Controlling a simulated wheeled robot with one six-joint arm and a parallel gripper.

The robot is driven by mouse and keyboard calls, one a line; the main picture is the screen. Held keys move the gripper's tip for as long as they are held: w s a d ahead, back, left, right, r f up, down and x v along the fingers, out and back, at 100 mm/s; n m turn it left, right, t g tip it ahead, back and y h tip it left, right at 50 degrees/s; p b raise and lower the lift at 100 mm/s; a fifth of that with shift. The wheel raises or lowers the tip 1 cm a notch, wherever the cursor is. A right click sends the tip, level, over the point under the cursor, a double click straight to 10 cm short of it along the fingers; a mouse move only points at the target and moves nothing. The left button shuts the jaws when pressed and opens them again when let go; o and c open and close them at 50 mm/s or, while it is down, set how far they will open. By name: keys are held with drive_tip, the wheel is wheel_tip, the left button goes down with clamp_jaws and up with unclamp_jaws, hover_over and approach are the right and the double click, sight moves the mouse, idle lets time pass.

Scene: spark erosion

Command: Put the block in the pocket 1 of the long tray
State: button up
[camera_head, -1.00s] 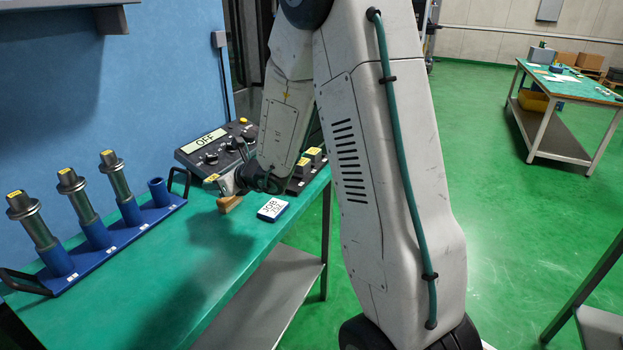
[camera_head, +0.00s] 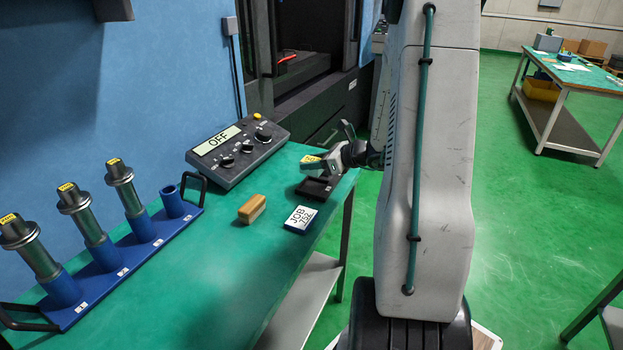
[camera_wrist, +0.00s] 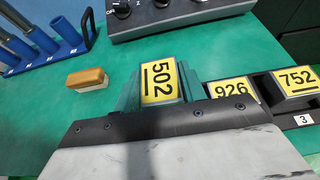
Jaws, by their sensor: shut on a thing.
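My gripper (camera_head: 327,161) is shut on a block with a yellow label reading 502 (camera_wrist: 160,80); the label also shows between its jaws in the head view. The gripper and block are near the dark long tray (camera_head: 315,189) at the bench's right end. An empty pocket shows in the tray in the head view. In the wrist view, blocks labelled 926 (camera_wrist: 233,90) and 752 (camera_wrist: 297,81) stand in the tray, with a mark 3 beside the 752 block. The held block's underside and its gap to the tray are hidden.
A control box reading OFF (camera_head: 237,150) stands behind the tray. A blue rack (camera_head: 118,262) holds several cylinders at left. The green bench front is clear.

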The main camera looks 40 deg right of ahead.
wheel_tip(320, 180, down, 5)
drive_tip(key=shift+r, duration=0.1)
drive_tip(key=shift+f, duration=0.25)
drive_tip(key=shift+c, duration=0.6)
drive_tip(key=o, duration=1.3)
